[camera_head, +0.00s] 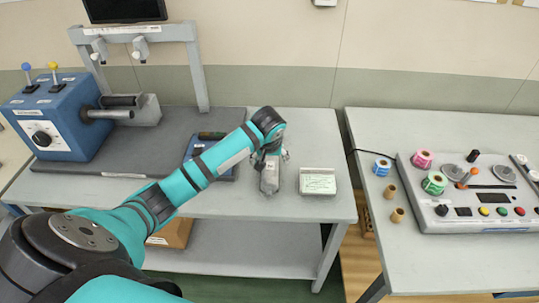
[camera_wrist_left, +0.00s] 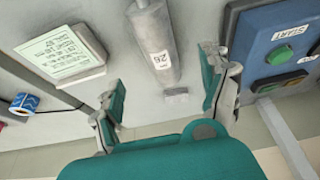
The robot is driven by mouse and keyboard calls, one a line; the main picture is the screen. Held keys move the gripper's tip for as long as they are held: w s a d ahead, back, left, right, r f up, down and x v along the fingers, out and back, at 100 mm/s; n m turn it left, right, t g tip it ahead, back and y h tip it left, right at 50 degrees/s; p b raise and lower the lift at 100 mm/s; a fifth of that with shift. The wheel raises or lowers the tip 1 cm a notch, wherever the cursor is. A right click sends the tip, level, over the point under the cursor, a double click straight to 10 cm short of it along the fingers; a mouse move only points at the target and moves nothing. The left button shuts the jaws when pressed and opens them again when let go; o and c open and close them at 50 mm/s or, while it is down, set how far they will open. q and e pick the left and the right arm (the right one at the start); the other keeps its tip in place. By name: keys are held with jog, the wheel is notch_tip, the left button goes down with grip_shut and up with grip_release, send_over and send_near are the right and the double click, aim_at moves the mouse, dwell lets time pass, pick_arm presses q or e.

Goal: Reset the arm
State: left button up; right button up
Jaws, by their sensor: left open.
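My left arm reaches from the lower left across the left table in the head view. Its gripper (camera_head: 271,157) is above the table's right part, with its fingers spread. The left wrist view shows the left gripper (camera_wrist_left: 160,82) open, with nothing between its fingertips. A grey metal piece labelled 26 (camera_wrist_left: 161,62) lies on the table beyond the fingers, in line with the gap. It also shows below the gripper in the head view (camera_head: 269,180), partly covered by it. My right gripper is in neither view.
A card stand (camera_head: 318,182) stands right of the grey piece. A blue panel with a green START button (camera_wrist_left: 279,55) is on the other side, partly behind my arm. The blue winder box (camera_head: 62,118) and grey frame are at left. A second table (camera_head: 440,265) holds spools and a console.

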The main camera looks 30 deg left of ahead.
pick_arm(q)
jog(key=s+d+f+m+h, duration=0.1)
jog(key=s+d+f+m, duration=0.2)
jog(key=s+d, duration=0.35)
jog(key=s+d+f+m+h, duration=0.1)
jog(key=s+d+f+m, duration=0.15)
jog(key=s+d, duration=0.45)
jog(key=s+d+m, duration=0.2)
jog(key=s+m, duration=0.1)
jog(key=s, duration=1.4)
notch_tip(320, 180, down, 26)
jog(key=s+g, duration=0.2)
jog(key=s, duration=0.1)
jog(key=s+a+f+g, duration=0.1)
jog(key=s+a+f, duration=0.2)
jog(key=s+f, duration=1.2)
jog(key=shift+s+a+f, duration=0.2)
jog(key=shift+s+f, duration=0.05)
jog(key=shift+s, duration=0.2)
jog(key=shift+c, duration=0.4)
